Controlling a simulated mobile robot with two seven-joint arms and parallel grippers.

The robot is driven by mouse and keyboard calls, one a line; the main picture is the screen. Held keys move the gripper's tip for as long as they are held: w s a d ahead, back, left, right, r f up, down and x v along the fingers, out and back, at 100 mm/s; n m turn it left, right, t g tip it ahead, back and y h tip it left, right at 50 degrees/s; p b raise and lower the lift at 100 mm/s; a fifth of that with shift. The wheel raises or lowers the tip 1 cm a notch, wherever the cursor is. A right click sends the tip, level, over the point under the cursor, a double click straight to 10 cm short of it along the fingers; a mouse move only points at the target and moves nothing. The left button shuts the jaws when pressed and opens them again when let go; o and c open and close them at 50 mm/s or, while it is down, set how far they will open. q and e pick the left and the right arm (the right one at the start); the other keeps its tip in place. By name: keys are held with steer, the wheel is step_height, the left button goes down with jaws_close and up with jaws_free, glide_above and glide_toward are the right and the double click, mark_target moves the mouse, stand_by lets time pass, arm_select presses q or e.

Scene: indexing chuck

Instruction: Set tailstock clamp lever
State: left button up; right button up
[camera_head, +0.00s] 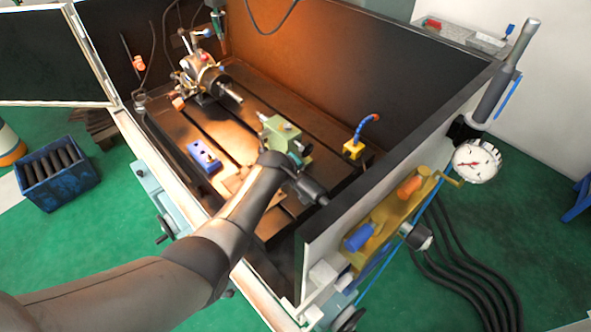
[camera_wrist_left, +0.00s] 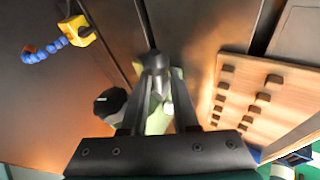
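The green tailstock (camera_head: 283,133) stands on the dark slotted table inside the enclosure. In the head view my left arm reaches over the wall to it, and its dark wrist hides the near side of the tailstock. In the left wrist view my left gripper (camera_wrist_left: 155,82) is over the green tailstock body (camera_wrist_left: 157,122), fingers apart. A grey lever-like part (camera_wrist_left: 153,62) shows between the fingertips; I cannot tell whether they touch it. A round black knob (camera_wrist_left: 110,103) is beside the left finger. My right gripper is not in view.
The yellow block with a blue hose (camera_head: 354,148) stands right of the tailstock. A blue block (camera_head: 204,155) and a wooden board with dark pegs or holes (camera_wrist_left: 262,103) lie on the other side. The chuck (camera_head: 205,75) is at the back. The enclosure wall (camera_head: 335,225) is close to my arm.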

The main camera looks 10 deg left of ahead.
arm_select(q)
steer(key=shift+o, duration=1.4)
steer(key=shift+d, duration=0.15)
steer(key=shift+o, duration=0.2)
steer(key=shift+r, duration=0.1)
steer(key=shift+r, duration=0.1)
steer(key=shift+s+a+r+p, duration=0.2)
steer(key=shift+s+r+p, duration=0.1)
steer(key=shift+r+p, duration=0.2)
steer(key=p+v, duration=0.5)
steer(key=v, duration=0.8)
steer(key=shift+s+r, duration=0.15)
steer(key=shift+s, duration=0.3)
